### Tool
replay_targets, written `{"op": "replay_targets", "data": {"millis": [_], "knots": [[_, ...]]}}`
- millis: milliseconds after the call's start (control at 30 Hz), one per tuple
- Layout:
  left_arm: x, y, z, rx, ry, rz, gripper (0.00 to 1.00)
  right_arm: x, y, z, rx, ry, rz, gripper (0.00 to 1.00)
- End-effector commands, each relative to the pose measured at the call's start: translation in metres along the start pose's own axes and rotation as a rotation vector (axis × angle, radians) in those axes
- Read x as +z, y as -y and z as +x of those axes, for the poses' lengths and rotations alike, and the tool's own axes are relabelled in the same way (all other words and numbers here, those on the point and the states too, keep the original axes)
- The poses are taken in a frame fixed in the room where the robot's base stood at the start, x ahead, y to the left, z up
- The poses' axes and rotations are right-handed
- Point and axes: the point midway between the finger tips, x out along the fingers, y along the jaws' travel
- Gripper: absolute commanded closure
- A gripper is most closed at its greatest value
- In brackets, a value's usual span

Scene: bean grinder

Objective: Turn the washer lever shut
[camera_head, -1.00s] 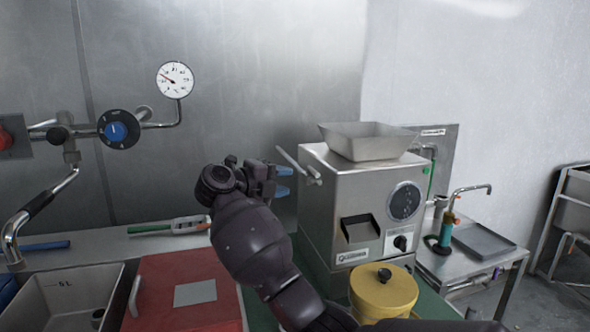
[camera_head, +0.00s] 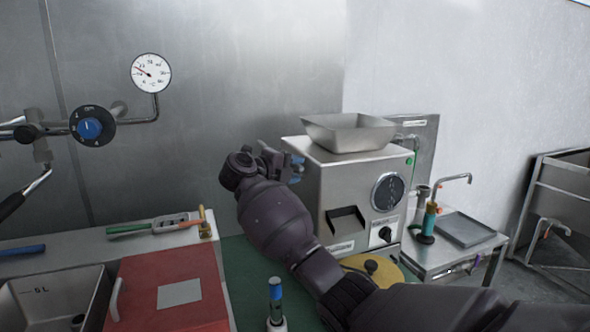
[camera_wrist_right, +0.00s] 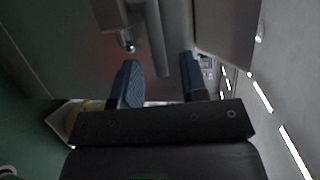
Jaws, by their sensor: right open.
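My right gripper (camera_head: 294,169) is at the left side of the steel grinder machine (camera_head: 349,190), its blue fingertips near the side wall. In the right wrist view the two blue-padded fingers (camera_wrist_right: 161,80) are apart with nothing between them. A grey metal bar (camera_wrist_right: 157,40) shows beyond the gap between the fingertips; it may be the lever. In the head view my gripper and arm cover the place on the machine's left side where a lever showed earlier. I cannot tell whether the fingers touch anything. My left gripper is out of view.
A steel hopper (camera_head: 347,132) tops the machine. A yellow container (camera_head: 384,274) stands in front, partly behind my arm. A blue-topped bottle (camera_head: 276,302) stands close to my forearm. A red box (camera_head: 170,280) is at left. A side table (camera_head: 440,258) is at right.

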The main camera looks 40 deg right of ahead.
Motion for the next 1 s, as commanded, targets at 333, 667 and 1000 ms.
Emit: {"op": "replay_targets", "data": {"millis": [333, 667, 1000], "knots": [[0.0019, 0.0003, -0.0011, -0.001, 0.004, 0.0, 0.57, 0.0001, 0.0, 0.0068, 0.001, 0.001, 0.0, 0.6], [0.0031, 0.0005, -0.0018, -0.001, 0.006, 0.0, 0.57, 0.0, 0.0, 0.0067, 0.001, 0.001, 0.0, 1.0], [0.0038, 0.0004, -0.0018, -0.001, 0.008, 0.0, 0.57, 0.0006, 0.0, 0.0068, 0.001, 0.0, 0.001, 1.0]]}}
